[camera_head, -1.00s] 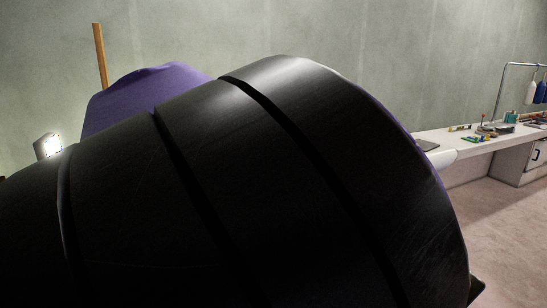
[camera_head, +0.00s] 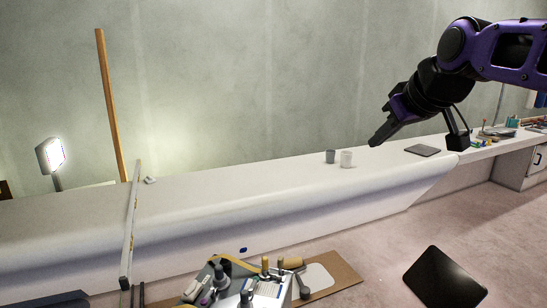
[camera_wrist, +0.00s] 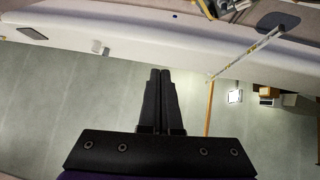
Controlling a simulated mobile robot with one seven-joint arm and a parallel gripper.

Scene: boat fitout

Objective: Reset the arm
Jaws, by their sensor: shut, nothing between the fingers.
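My gripper (camera_head: 380,138) is at the upper right of the head view, at the end of my purple and black arm. It points down and to the left, in front of the wall and above the long white surface. In the wrist view my gripper (camera_wrist: 160,73) shows its two black fingers side by side and touching. Nothing is between them. The wrist view is turned upside down, with the wall below and the white surface above.
A long white hull-like surface (camera_head: 230,205) crosses the room. A tool caddy (camera_head: 240,288) is low in front. A lit lamp (camera_head: 50,155) stands at left.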

